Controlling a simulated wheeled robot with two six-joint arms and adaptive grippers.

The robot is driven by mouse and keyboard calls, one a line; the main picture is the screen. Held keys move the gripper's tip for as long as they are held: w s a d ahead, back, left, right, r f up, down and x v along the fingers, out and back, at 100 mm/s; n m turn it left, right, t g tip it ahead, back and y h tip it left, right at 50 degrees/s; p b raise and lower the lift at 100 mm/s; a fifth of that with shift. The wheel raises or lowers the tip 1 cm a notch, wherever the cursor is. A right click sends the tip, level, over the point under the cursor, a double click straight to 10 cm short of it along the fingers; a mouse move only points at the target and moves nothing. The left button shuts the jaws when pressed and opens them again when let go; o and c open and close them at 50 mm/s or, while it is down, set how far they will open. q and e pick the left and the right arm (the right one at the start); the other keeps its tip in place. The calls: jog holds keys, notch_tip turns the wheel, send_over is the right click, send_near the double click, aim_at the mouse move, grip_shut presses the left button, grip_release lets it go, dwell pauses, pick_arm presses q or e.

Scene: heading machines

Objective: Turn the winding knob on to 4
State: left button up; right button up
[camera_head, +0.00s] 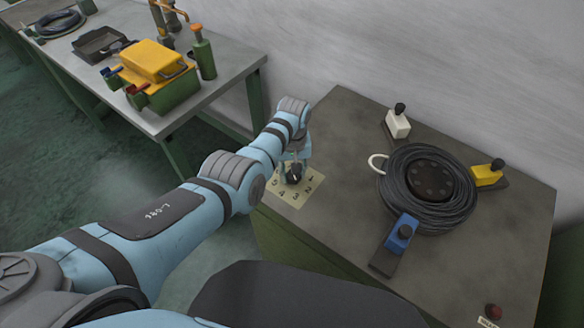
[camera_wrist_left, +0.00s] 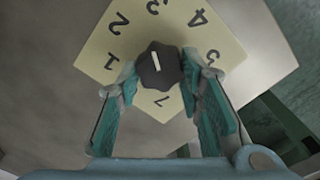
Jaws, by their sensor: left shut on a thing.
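The winding knob (camera_wrist_left: 158,66) is black and lobed, with a white pointer line. It sits in the middle of a pale yellow number plate (camera_wrist_left: 88,62). In the left wrist view its line points up the picture, roughly toward the 3 and slightly to the 2 side. The 4 stands at the upper right of the plate. My left gripper (camera_wrist_left: 160,76) has one finger on each side of the knob and is shut on it. In the head view the knob (camera_head: 294,176) and plate (camera_head: 296,198) lie at the bench's left edge, under my left gripper (camera_head: 294,165). My right gripper is out of view.
On the same bench (camera_head: 345,130) lie a black cable coil (camera_head: 425,215) and white (camera_head: 398,124), yellow (camera_head: 488,174) and blue (camera_head: 401,235) switch-like blocks. A red button (camera_head: 493,312) is at the front right. A second table (camera_head: 215,88) at upper left holds a yellow-and-green box (camera_head: 153,62).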

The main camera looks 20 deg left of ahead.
pick_arm(q)
jog(key=m, duration=0.5)
jog(key=shift+d+r+m+p, duration=0.1)
jog(key=shift+m+p, duration=0.2)
jog(key=shift+p, duration=0.05)
jog(key=m, duration=0.5)
jog(key=shift+d+m, duration=0.1)
jog(key=shift+m, duration=0.2)
jog(key=o, duration=1.2)
jog(key=shift+c, duration=0.2)
notch_tip(320, 180, up, 12)
